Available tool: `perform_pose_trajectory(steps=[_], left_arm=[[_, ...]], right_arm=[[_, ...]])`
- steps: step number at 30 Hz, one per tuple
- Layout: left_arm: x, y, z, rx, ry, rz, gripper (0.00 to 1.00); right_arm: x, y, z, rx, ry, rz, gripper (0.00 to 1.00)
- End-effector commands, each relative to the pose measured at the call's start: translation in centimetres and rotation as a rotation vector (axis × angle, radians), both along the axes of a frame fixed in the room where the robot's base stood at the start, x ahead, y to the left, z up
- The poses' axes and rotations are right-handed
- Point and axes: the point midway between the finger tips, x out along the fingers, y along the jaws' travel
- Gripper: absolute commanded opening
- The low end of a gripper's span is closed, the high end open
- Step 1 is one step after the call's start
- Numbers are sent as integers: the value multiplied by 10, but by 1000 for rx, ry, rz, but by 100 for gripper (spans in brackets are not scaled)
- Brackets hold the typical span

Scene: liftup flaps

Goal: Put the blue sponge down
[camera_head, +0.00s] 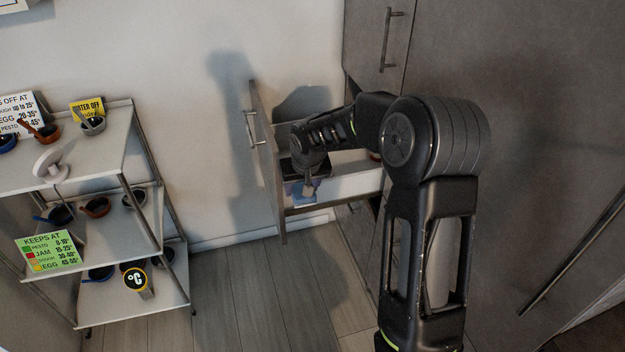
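My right arm comes in from the right and reaches over an open drawer (270,160). My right gripper (309,188) points down into the drawer, close behind its front panel. A small pale-blue patch (294,188) shows beside the fingertips; it may be the blue sponge, but it is too small and shaded to be sure. I cannot tell whether the fingers are closed on it or apart from it. My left gripper is not in view.
The drawer's handle (252,128) faces left, and its side wall (350,182) is white. A tall grey cabinet (540,120) fills the right. On the left stands a shelf rack (150,235) with several small pans, signs and a white scale-like object (50,165). Floor (245,285) between them is clear.

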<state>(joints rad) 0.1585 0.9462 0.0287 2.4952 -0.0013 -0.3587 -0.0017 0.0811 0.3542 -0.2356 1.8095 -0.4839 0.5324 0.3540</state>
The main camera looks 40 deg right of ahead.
Motion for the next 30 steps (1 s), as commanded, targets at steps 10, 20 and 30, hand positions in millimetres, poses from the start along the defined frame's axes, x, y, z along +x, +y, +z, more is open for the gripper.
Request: perform_pose_trajectory(steps=[10, 20, 30], left_arm=[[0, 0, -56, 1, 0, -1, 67], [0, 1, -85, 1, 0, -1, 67], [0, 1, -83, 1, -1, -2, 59]], right_arm=[[-12, 111, 9, 0, -9, 180, 14], [-21, 185, 34, -6, -4, 338, 14], [-21, 185, 36, -6, -3, 338, 14]])
